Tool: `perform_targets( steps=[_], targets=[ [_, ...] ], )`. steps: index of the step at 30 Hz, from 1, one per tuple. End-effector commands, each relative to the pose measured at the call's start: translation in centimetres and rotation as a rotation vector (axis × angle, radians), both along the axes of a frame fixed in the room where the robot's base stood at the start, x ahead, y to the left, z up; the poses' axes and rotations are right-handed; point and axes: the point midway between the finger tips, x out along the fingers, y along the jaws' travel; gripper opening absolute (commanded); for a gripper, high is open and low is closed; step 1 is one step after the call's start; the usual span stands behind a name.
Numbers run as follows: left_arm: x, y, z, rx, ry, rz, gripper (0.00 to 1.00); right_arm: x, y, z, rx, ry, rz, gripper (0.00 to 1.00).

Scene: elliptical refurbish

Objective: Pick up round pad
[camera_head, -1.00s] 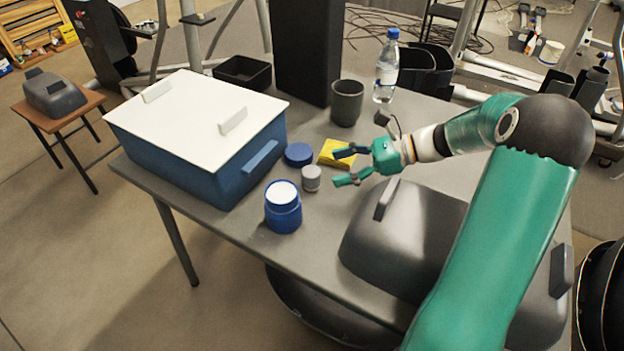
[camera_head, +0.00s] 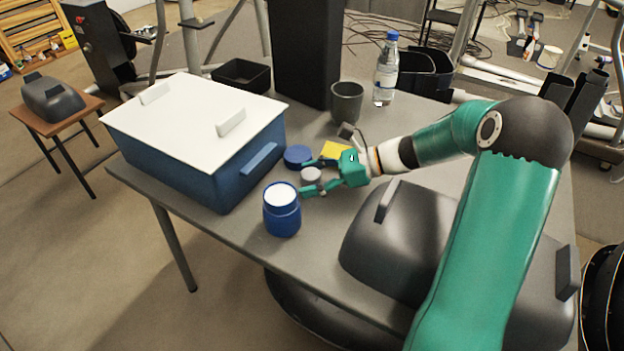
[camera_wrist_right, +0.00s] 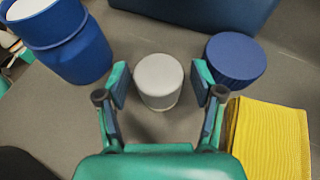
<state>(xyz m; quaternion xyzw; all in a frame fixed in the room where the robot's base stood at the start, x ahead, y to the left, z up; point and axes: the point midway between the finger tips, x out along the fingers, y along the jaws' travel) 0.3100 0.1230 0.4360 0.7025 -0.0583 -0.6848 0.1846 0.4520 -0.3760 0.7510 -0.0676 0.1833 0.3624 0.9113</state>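The round pad (camera_head: 311,174) is a small light-grey cylinder standing on the grey table. In the right wrist view the round pad (camera_wrist_right: 159,80) stands upright between my right gripper's fingertips. My right gripper (camera_head: 306,178) is open around it, with a finger on each side. In the wrist view the right gripper (camera_wrist_right: 160,87) shows a small gap between each finger and the pad. The lower part of the pad is partly hidden by the fingers in the head view. My left gripper is not in view.
A blue jar (camera_head: 282,209) with white contents stands close to the pad. A blue lid (camera_head: 298,156) and a yellow cloth (camera_head: 336,151) lie just behind. A blue box with a white lid (camera_head: 196,117) stands left. A dark grey cover (camera_head: 400,240) lies at right.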

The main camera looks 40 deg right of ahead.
Motion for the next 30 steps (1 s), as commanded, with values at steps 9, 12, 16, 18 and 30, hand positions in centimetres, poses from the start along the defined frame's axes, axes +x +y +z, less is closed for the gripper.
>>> perform_targets(
  steps=[9, 12, 16, 18, 30],
  targets=[
    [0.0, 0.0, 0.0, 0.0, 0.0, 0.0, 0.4, 0.0, 0.0, 0.0, 0.0, 0.0, 0.0, 0.18],
    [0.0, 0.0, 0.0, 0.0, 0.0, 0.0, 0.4, 0.0, 0.0, 0.0, 0.0, 0.0, 0.0, 0.18],
    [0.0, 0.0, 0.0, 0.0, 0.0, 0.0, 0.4, 0.0, 0.0, 0.1, -0.001, -0.001, 0.0, 0.18],
    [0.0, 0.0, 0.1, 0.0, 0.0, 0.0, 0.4, 0.0, 0.0, 0.3, -0.001, -0.001, 0.0, 0.18],
    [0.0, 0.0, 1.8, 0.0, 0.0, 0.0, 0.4, 0.0, -0.1, 5.8, -0.005, -0.006, 0.001, 0.18]
  ],
)
